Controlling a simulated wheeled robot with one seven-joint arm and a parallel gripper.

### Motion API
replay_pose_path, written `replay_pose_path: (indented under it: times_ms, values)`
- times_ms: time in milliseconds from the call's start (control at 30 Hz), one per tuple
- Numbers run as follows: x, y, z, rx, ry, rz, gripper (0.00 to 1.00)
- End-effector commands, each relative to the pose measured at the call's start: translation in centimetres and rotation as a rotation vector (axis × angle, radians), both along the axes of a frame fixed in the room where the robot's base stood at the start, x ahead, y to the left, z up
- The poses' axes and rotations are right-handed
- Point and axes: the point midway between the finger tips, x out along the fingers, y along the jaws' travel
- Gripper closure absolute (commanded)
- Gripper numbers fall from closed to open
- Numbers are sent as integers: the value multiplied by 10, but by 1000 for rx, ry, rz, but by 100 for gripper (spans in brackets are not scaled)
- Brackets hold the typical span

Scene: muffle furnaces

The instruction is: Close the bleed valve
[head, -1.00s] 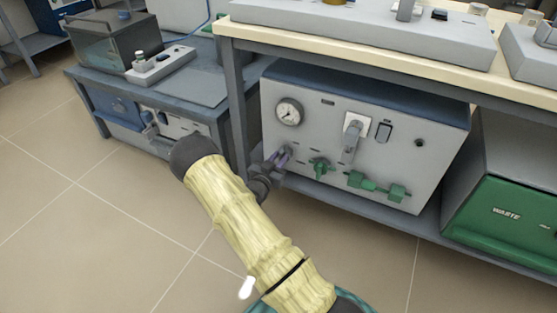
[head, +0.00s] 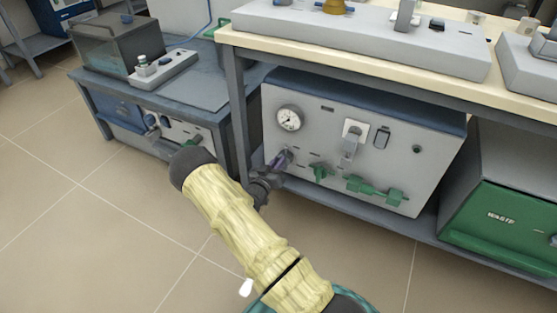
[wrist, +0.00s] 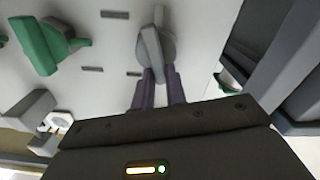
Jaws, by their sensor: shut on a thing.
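A grey panel box (head: 400,172) under the bench carries several valves and a round gauge. My gripper (head: 282,159) is at the lower left of its front, below the gauge. In the wrist view my gripper (wrist: 158,75) has its two purplish fingers shut on a grey valve handle (wrist: 153,45) on a round grey base. The handle points roughly along the fingers. I cannot read any label, so I cannot confirm that this is the bleed valve. In the head view the handle is mostly hidden by my gripper.
Green valves (head: 365,185) sit right of my gripper on the same panel. A grey lever (head: 350,145) sits above them, near the gauge (head: 290,118). A bench leg (head: 239,120) stands close on the left. The floor in front is open.

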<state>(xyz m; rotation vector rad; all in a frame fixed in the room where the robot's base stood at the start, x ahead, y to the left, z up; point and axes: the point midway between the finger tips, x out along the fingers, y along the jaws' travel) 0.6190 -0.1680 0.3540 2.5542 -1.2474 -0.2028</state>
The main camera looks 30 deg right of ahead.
Motion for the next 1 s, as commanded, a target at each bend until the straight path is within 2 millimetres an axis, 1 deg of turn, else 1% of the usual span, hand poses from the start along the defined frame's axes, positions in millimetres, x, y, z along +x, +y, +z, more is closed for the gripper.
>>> replay_pose_path:
  times_ms: [233, 1000]
  values:
    - [3, 4, 0, -142, 185, 1, 100]
    - [10, 9, -16, -588, 759, 2, 100]
